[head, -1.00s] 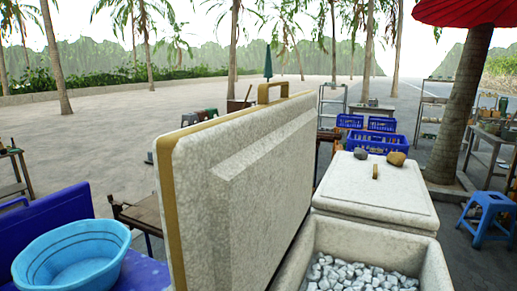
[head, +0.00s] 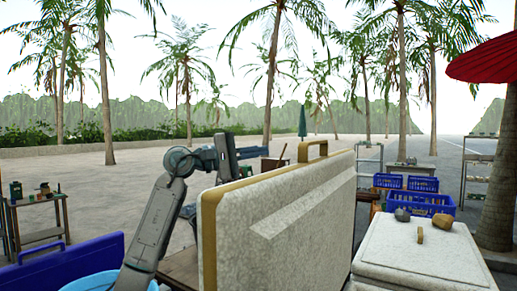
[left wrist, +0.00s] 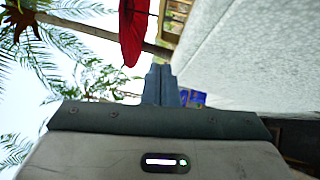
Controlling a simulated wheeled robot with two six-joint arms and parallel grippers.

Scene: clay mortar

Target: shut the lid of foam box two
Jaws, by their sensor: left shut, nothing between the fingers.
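The open foam lid (head: 290,215), white and speckled with a tan edge and a tan handle (head: 313,150) on top, stands upright in the head view. My left gripper (head: 254,153) is at the lid's far left side, near its top edge. Its fingers are shut and empty, pointing right. In the left wrist view the shut fingers (left wrist: 161,84) are beside the lid's pale face (left wrist: 250,50); I cannot tell whether they touch it. The open box's body is below the head view. My right gripper is not in view.
A closed foam box (head: 408,248) at the right has stones (head: 442,221) on its lid. Blue crates (head: 428,198) stand behind it. A blue basin (head: 92,284) is at lower left. A palm trunk (head: 497,205) and red umbrella (head: 490,60) are at right.

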